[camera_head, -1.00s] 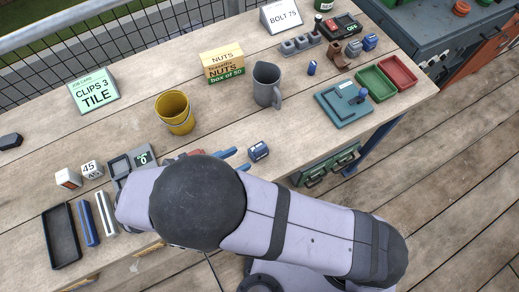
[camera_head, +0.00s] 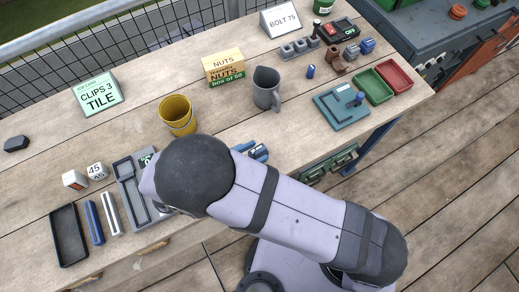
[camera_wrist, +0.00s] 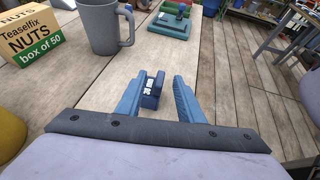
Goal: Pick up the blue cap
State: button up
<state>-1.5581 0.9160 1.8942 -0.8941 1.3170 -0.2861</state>
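A small dark blue block with a white label (camera_wrist: 152,88), which seems to be the blue cap, stands on the wooden bench. In the wrist view it is between the two blue fingers of my gripper (camera_wrist: 160,92), closer to the left finger, with a clear gap on the right. My gripper is open and holds nothing. In the head view the block (camera_head: 259,153) is partly hidden by the fingers (camera_head: 247,148), and my arm hides the rest of the gripper. A small blue cylinder (camera_head: 311,71) stands farther back.
A grey jug (camera_head: 266,88), a nuts box (camera_head: 224,68) and a yellow cup (camera_head: 177,115) stand behind my gripper. A blue-grey plate fixture (camera_head: 342,108), a green tray (camera_head: 372,86) and a red tray (camera_head: 395,76) lie to the right. Bare bench surrounds the block.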

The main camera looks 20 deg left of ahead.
jog(key=shift+w+d+f, duration=0.15)
jog(key=shift+w, duration=0.05)
jog(key=shift+c, duration=0.7)
grip_shut()
